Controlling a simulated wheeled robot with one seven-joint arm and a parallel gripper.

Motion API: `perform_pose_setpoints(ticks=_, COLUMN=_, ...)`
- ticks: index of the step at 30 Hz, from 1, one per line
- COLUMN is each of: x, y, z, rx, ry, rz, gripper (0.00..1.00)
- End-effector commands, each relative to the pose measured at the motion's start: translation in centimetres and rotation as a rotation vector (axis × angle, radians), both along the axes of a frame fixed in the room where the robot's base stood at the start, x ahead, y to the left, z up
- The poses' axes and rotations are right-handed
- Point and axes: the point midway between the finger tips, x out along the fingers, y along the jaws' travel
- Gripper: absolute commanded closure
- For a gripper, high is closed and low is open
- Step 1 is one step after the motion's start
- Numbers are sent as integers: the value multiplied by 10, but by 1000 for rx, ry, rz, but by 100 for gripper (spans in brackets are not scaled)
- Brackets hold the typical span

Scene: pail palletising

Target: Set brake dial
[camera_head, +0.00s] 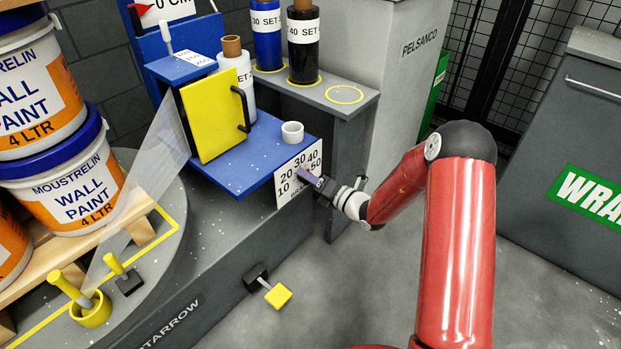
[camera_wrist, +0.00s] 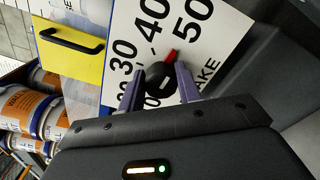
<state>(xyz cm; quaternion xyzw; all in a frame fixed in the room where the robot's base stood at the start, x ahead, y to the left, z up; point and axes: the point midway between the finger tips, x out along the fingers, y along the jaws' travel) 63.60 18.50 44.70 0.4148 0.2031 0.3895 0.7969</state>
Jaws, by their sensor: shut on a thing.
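The brake dial (camera_wrist: 158,75) is a black round knob with a red pointer, set on a white scale plate (camera_wrist: 122,22) marked 10 to 50. In the wrist view the red pointer lies between 40 and 50. My gripper (camera_wrist: 160,83) is shut on the knob, with one purple finger on each side. In the head view my gripper (camera_head: 308,179) is at the scale plate (camera_head: 283,198), on the front of the blue shelf (camera_head: 262,150). There the fingers hide most of the knob and part of the lettering.
A yellow door (camera_head: 210,112) with a black handle and a white ring (camera_head: 292,132) are above the blue shelf. Film rolls (camera_head: 303,50) stand on the grey shelf behind. Paint pails (camera_head: 75,190) are at the left. A yellow pedal (camera_head: 278,295) sits below.

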Motion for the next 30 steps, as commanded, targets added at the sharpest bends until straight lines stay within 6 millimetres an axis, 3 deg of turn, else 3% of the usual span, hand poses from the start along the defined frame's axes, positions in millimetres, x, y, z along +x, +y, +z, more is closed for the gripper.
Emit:
perform_pose_setpoints(ticks=14, x=1, y=0, z=0, rx=-62, ry=-84, rz=-2, gripper=89)
perform_pose_setpoints(ticks=30, x=0, y=0, z=0, rx=-343, ry=-445, rz=-4, gripper=89)
